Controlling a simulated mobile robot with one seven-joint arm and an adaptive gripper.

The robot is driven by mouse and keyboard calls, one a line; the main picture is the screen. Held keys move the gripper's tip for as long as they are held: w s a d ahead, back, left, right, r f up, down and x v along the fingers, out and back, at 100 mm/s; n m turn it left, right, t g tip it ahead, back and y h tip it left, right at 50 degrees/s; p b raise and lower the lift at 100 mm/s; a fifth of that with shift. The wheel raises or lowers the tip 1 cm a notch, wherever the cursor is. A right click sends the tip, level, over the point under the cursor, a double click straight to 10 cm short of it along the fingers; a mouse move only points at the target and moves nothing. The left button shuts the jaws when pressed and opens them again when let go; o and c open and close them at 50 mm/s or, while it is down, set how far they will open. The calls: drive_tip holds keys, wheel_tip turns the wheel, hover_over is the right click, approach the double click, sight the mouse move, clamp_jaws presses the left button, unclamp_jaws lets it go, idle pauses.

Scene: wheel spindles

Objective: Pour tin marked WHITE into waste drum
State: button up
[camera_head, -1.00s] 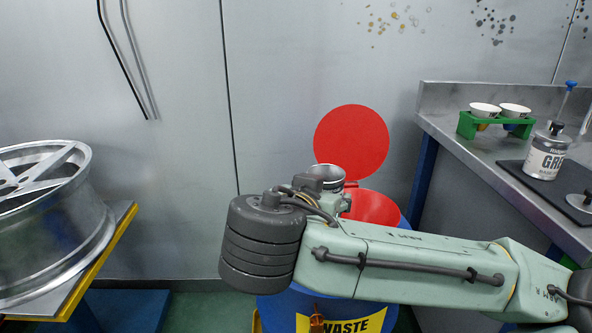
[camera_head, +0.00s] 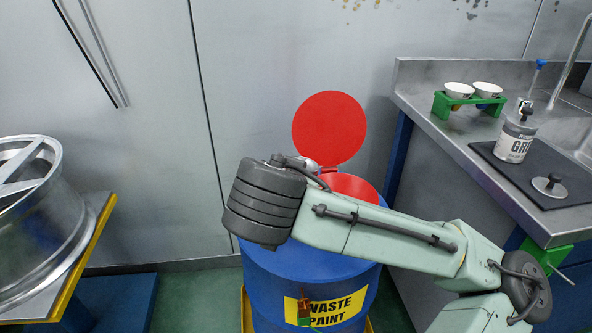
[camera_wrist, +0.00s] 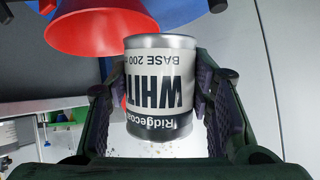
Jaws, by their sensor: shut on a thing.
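The tin marked WHITE (camera_wrist: 160,92) is between the two dark fingers of my gripper (camera_wrist: 164,105), which is shut on its sides. Its label reads upside down in the wrist view, where the surroundings also appear inverted. In the head view my gripper (camera_head: 315,166) is mostly hidden behind my wrist, and I cannot clearly tell the tin's tilt there. The blue waste drum (camera_head: 290,285) has a yellow WASTE PAINT label. Its red funnel (camera_head: 352,186) is partly behind my arm. The funnel also shows in the wrist view (camera_wrist: 90,35), beside and apart from the tin.
A red disc (camera_head: 329,127) stands upright behind the drum. The bench (camera_head: 450,150) at right bears a grey-labelled tin (camera_head: 514,140), a loose lid (camera_head: 549,186) and a green rack (camera_head: 440,104) with two cups. A wheel (camera_head: 40,225) lies on a stand at left.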

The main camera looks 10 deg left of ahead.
drive_tip(key=shift+f+m+g+y+p, duration=0.15)
drive_tip(key=shift+m+g+y+p, duration=0.55)
drive_tip(key=shift+p, duration=1.8)
drive_tip(key=f+g+p, duration=0.1)
drive_tip(key=g+p, duration=0.1)
drive_tip(key=p, duration=0.3)
drive_tip(key=shift+w+d+f+y, duration=0.15)
drive_tip(key=shift+f+y, duration=0.05)
drive_tip(key=shift+y, duration=0.2)
drive_tip(key=f, duration=0.1)
drive_tip(key=f+g+y, duration=0.1)
drive_tip(key=f+m, duration=0.1)
drive_tip(key=shift+w+d+g+y, duration=0.25)
drive_tip(key=shift+w+g+y, duration=0.05)
drive_tip(key=shift+g+y, duration=0.1)
drive_tip(key=shift+r, duration=0.1)
drive_tip(key=shift+r+g+p, duration=0.1)
drive_tip(key=shift+g+p, duration=0.2)
drive_tip(key=shift+p, duration=0.4)
drive_tip(key=shift+s+g+y+p, duration=0.1)
drive_tip(key=shift+g+y+p, duration=0.3)
drive_tip(key=shift+y+p, duration=0.15)
drive_tip(key=shift+f, duration=0.25)
drive_tip(key=shift+d+r+m+g+y+p, duration=0.1)
drive_tip(key=shift+r+m+g+y+p, duration=0.25)
drive_tip(key=shift+p, duration=0.9)
drive_tip(key=shift+f+g+p, duration=0.2)
drive_tip(key=shift+g+p, duration=0.15)
drive_tip(key=shift+p, duration=0.05)
